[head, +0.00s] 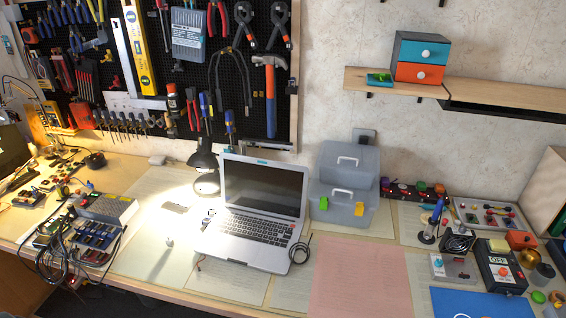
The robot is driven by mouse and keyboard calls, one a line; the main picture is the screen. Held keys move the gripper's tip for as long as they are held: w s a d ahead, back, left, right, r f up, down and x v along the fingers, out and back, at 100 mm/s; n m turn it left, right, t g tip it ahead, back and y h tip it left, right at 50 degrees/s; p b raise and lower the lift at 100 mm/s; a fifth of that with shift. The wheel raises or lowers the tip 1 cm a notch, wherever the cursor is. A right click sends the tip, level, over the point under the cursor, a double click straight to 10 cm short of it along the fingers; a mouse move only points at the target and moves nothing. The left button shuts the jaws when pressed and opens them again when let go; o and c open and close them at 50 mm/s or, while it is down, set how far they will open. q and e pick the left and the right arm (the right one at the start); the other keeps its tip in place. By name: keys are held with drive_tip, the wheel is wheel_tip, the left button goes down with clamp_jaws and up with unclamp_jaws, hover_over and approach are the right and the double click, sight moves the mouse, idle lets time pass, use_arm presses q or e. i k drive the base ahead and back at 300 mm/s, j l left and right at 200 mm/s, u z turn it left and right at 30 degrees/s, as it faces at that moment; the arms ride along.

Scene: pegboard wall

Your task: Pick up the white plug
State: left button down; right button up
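Two small pale objects lie on the workbench, and both are too small to identify surely as the white plug. One is a small whitish piece (168,242) on the pale mat in front of and left of the laptop. The other is a rounded white object (157,160) at the back of the bench, below the pegboard. Neither of my grippers shows in the head view.
An open laptop (252,195) stands mid-bench beside a black lamp (204,165). Electronics and cables crowd the left. A grey toolbox (345,192) stands at the back. Several devices, including a black box (500,268), fill the right. The pink mat (358,277) is clear.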

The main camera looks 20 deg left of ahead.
sight(170, 243)
drive_tip(key=u, duration=1.7)
